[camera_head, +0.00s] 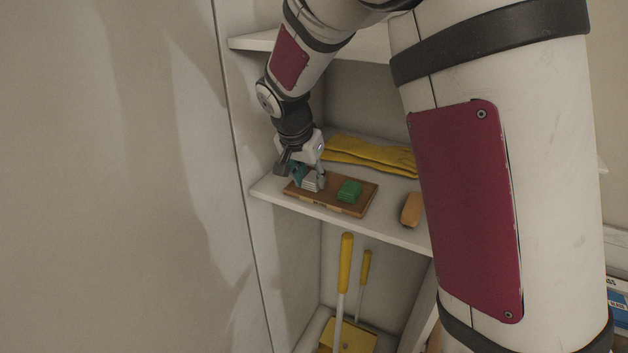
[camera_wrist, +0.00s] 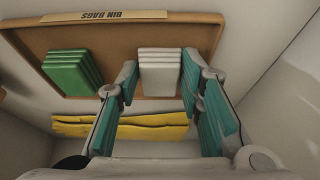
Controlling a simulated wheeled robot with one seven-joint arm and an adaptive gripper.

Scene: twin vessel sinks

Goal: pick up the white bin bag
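The white bin bag (camera_wrist: 160,72) is a small folded white stack on a brown tray (camera_wrist: 215,36) labelled "BIN BAGS". In the head view the white bin bag (camera_head: 311,183) is partly covered by my gripper (camera_head: 308,182). In the wrist view my gripper (camera_wrist: 160,82) is open, with one teal-padded finger on each side of the white stack. There is a small gap on the left; on the right the finger is very close, and I cannot tell whether it touches. A green folded bag (camera_head: 349,190) lies on the same tray, to the right in the head view.
Yellow gloves (camera_head: 370,156) lie behind the tray on the white shelf (camera_head: 395,232). An orange-tan block (camera_head: 411,209) is right of the tray. Yellow-handled tools (camera_head: 345,262) stand below. A side wall is close to the gripper.

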